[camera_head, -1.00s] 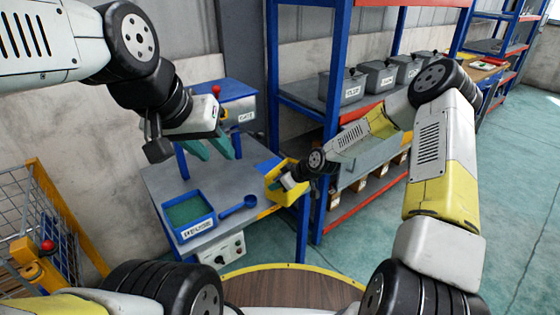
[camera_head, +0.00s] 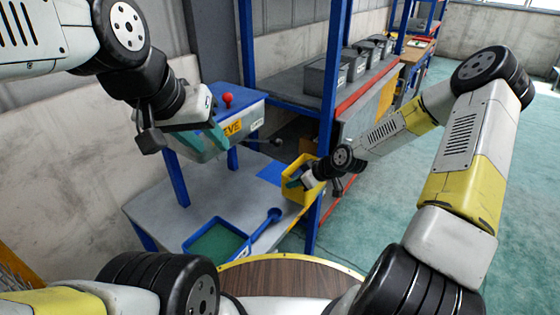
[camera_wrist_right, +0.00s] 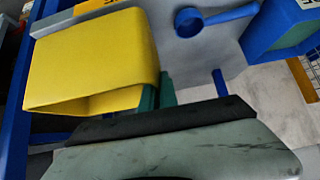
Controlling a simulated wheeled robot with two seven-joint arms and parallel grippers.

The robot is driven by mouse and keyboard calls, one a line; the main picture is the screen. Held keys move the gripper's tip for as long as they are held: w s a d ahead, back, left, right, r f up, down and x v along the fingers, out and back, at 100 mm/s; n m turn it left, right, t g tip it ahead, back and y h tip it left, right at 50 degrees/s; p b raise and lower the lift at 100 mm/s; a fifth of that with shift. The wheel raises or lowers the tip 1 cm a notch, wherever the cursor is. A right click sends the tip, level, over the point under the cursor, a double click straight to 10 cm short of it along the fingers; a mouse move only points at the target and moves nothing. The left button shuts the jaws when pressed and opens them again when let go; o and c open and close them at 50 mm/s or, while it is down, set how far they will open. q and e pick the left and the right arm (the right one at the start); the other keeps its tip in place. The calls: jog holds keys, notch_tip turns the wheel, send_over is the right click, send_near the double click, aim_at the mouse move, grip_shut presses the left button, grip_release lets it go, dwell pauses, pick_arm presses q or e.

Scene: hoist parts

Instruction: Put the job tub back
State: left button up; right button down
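The job tub is a yellow open bin (camera_head: 296,192) at the right end of the grey bench, beside a blue rack post. In the right wrist view the tub (camera_wrist_right: 90,60) fills the upper left, its open rim facing my gripper. My right gripper (camera_head: 306,180) is at the tub's rim. Its teal fingers (camera_wrist_right: 160,93) are close together at the tub's wall and appear shut on it; the exact contact is partly hidden. My left gripper (camera_head: 205,143) is empty above the bench, its teal fingers apart. I cannot tell whether the tub touches the bench.
A blue patch (camera_head: 272,174) is on the bench beside the tub. A blue scoop (camera_head: 266,224) and a blue green-bottomed tray (camera_head: 220,242) lie nearer. Grey bins (camera_head: 322,78) line the rack shelf. Green floor at right is clear.

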jog(key=shift+w+a+f, duration=0.8)
jog(key=shift+w+a, duration=0.4)
jog(key=shift+w, duration=1)
jog(key=shift+w+a+f, duration=0.75)
jog(key=shift+w+a, duration=0.45)
jog(key=shift+w, duration=1)
jog(key=shift+w+a+f, duration=0.8)
jog(key=shift+w+a, duration=0.4)
jog(key=shift+w, duration=1)
jog(key=shift+f, duration=0.1)
jog(key=c, duration=1.6)
grip_release()
jog(key=shift+s+f, duration=0.1)
jog(key=shift+c, duration=0.2)
